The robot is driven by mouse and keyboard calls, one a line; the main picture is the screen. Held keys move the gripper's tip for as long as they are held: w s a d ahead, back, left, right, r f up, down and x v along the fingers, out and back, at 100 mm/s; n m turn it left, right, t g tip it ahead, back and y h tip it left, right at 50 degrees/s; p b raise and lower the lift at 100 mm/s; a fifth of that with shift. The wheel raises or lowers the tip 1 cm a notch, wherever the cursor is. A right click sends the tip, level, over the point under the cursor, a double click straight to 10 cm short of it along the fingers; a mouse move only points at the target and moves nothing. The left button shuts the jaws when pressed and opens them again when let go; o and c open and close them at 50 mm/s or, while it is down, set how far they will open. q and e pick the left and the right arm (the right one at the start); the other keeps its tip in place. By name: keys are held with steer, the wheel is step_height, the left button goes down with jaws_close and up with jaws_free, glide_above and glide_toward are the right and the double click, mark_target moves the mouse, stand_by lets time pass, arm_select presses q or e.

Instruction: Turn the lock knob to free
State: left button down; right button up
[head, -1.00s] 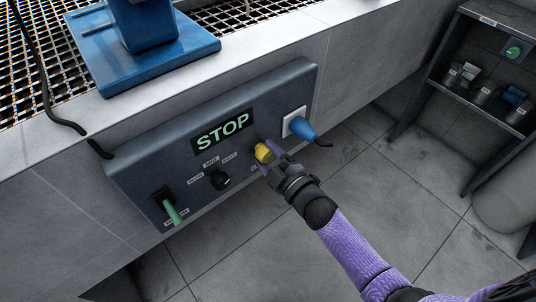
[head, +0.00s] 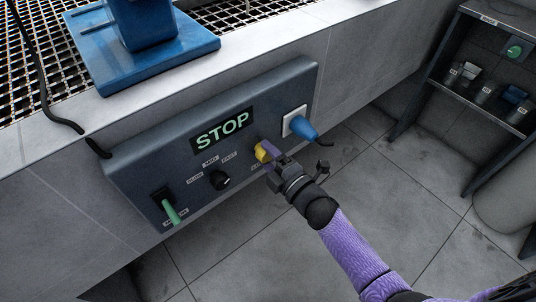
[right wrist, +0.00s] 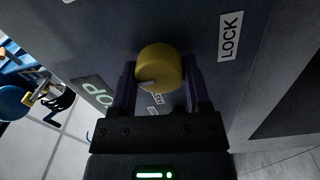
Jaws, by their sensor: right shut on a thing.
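The yellow lock knob (head: 261,152) sits at the right of the dark control panel (head: 140,187), below the blue plug. My right gripper (head: 268,154) is shut on it, with one purple finger on each side. In the right wrist view the round knob (right wrist: 160,66) stands between the fingers of the gripper (right wrist: 160,82), with a small grey mark near its lower left edge. A white LOCK label (right wrist: 229,37) is on the panel beside it, to the right in that view. My left gripper is not in view.
The panel also has a STOP display (head: 222,131), a black speed knob (head: 219,180) and a green-tipped switch (head: 171,212). The blue plug (head: 303,127) is close above the gripper. A shelf (head: 485,96) stands at the right; the floor between is clear.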

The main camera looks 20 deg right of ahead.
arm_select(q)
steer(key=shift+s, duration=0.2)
arm_select(e)
steer(key=shift+f, duration=0.1)
steer(key=o, duration=0.9)
steer(key=shift+c, duration=0.2)
steer(key=o, duration=0.4)
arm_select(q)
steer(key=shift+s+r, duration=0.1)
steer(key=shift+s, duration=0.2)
arm_select(e)
steer(key=shift+s+d, duration=0.15)
steer(key=shift+s, duration=0.15)
arm_select(q)
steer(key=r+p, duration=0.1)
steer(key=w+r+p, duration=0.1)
steer(key=p, duration=0.1)
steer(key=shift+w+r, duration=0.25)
arm_select(e)
steer(key=v, duration=0.9)
steer(key=shift+s, duration=0.15)
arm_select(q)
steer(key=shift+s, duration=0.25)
